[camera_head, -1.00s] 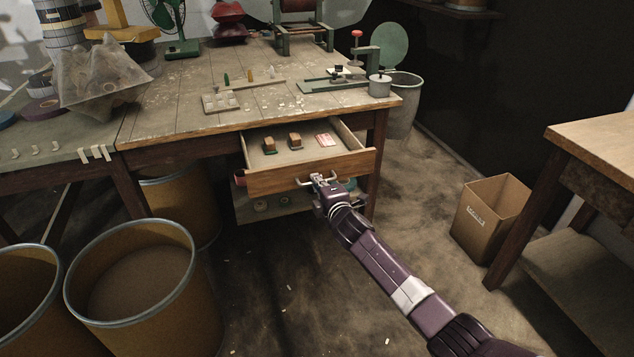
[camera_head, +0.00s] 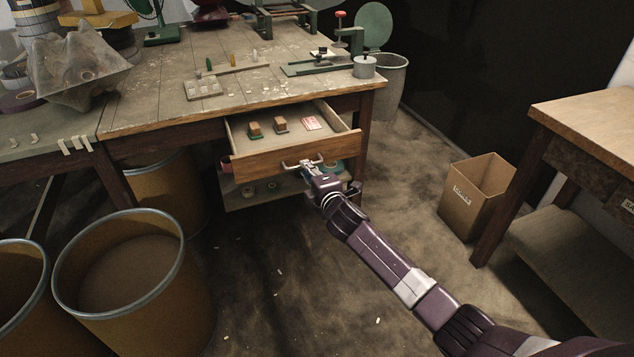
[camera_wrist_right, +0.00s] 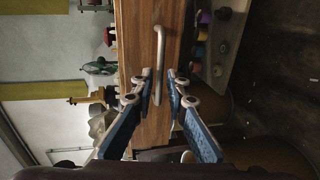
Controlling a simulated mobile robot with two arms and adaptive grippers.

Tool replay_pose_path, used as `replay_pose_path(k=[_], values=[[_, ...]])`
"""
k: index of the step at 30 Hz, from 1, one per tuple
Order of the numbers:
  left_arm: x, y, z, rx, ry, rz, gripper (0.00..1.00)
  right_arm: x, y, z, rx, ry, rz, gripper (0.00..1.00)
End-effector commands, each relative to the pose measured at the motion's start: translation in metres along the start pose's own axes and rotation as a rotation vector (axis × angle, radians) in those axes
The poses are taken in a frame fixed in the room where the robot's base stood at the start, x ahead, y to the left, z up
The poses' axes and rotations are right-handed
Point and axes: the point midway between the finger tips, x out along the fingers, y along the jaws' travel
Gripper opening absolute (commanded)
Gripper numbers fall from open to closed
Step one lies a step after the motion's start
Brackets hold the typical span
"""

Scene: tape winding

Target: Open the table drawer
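The table drawer (camera_head: 258,166) is pulled out from under the worktable (camera_head: 150,115), with its inside showing. Two small brown-and-green blocks and a red-and-white card lie inside. A pale bar handle (camera_head: 291,164) is on the wooden front; it also shows in the right wrist view (camera_wrist_right: 160,42). My right gripper (camera_head: 312,167) is at the right part of the handle. In the right wrist view its fingertips (camera_wrist_right: 160,74) are apart, one on each side of the handle bar, with a gap showing. My left gripper is not in view.
Large drums (camera_head: 118,262) stand at the lower left. A cardboard box (camera_head: 470,200) and another table (camera_head: 590,125) are on the right. A bin (camera_head: 390,88) stands behind the worktable's right end. A shelf with spools lies below the drawer. The floor in front is mostly clear.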

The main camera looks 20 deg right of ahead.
Motion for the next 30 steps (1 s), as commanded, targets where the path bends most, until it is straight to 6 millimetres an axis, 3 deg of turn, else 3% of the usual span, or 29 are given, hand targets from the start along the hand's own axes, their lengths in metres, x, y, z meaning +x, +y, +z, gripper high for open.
replay_pose_path(k=[15,30], values=[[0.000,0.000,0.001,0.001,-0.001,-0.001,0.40,-0.075,-0.001,0.001,0.000,-0.001,-0.002,0.14],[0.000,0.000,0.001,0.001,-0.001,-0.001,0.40,-0.086,0.000,0.001,0.001,-0.002,-0.001,0.14]])
